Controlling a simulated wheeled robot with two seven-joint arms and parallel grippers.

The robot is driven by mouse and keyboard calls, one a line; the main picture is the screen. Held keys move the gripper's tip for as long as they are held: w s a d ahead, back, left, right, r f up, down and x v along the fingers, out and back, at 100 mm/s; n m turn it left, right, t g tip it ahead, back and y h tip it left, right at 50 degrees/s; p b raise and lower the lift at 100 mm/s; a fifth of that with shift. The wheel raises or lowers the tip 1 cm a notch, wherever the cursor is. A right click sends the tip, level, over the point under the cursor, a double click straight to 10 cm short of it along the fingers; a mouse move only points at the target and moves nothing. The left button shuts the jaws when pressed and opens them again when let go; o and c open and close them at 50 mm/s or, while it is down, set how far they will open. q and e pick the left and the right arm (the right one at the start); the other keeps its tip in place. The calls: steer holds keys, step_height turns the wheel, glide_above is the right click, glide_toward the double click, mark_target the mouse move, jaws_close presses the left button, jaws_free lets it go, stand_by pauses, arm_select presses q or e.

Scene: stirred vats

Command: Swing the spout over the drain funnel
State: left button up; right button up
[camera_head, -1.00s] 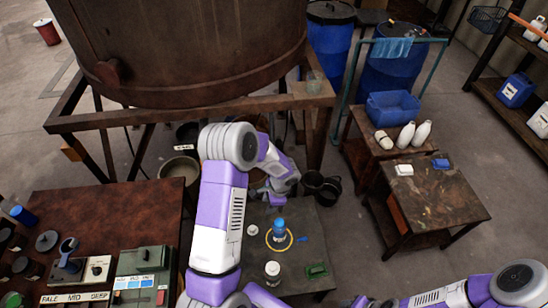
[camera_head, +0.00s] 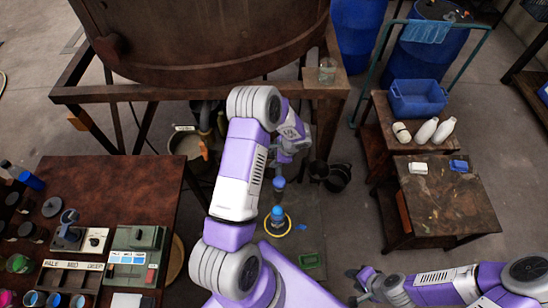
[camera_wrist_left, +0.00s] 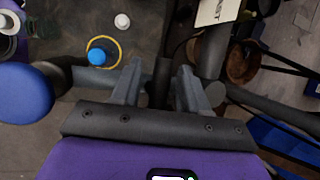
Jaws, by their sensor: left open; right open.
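My left gripper (camera_head: 291,150) is over the low area under the vat frame, partly hidden by its own wrist. In the left wrist view its two fingers (camera_wrist_left: 158,88) are apart, with a dark upright post (camera_wrist_left: 161,80) showing between them. A dark bar with a large blue knob (camera_wrist_left: 25,92) runs behind the fingers; the blue knob (camera_head: 279,183) also shows in the head view. I cannot tell whether this bar is the spout, nor whether the fingers touch it. No drain funnel is clearly identifiable. My right gripper (camera_head: 362,283) is open, low at the right, with nothing visible in it.
A rusty vat (camera_head: 200,40) on a frame fills the back. A blue-capped bottle (camera_head: 277,216) stands inside a yellow ring on the dark low surface. A round pan (camera_head: 188,143) and black buckets (camera_head: 338,178) stand nearby.

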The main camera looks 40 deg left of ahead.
arm_select(q)
steer(key=shift+a+f, duration=0.25)
steer(key=shift+f, duration=0.25)
jaws_close()
